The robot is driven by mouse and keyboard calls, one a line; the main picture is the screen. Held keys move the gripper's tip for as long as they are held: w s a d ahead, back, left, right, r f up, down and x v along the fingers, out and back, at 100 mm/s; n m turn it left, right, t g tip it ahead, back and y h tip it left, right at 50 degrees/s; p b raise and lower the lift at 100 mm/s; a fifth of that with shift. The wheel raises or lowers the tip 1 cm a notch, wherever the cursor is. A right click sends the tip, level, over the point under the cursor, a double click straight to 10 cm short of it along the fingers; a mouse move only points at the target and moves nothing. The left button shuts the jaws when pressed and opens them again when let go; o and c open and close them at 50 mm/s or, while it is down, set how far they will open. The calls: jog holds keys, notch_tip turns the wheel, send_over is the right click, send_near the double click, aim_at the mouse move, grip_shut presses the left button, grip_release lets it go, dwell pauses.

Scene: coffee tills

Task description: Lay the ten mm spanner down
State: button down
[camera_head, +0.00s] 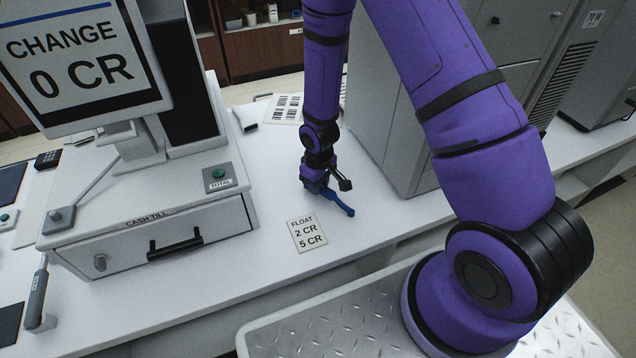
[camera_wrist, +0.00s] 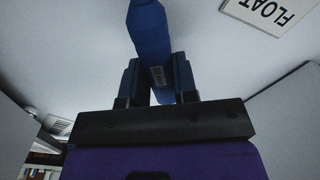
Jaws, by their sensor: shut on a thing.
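The blue spanner (camera_head: 338,203) is in my gripper (camera_head: 318,186), low over the white counter between the cash till and a grey cabinet. In the wrist view the spanner's blue handle (camera_wrist: 150,38) runs up and away from between the two fingers of my gripper (camera_wrist: 158,82), which are shut on it. A small label (camera_wrist: 157,75) shows on the handle, too small to read. I cannot tell whether the spanner touches the counter. The part of it behind the fingers is hidden.
A FLOAT card (camera_head: 307,232) lies on the white counter (camera_head: 372,222) just in front of the spanner. The cash till (camera_head: 165,225) with its CHANGE screen (camera_head: 75,60) stands left. A grey cabinet (camera_head: 385,110) stands close on the right. The counter's front edge is near.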

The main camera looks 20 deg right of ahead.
jog(key=shift+f, duration=0.1)
jog(key=shift+c, duration=2.4)
grip_release()
jog(key=shift+r, duration=1.6)
jog(key=shift+r, duration=2.9)
jog(key=shift+r, duration=0.15)
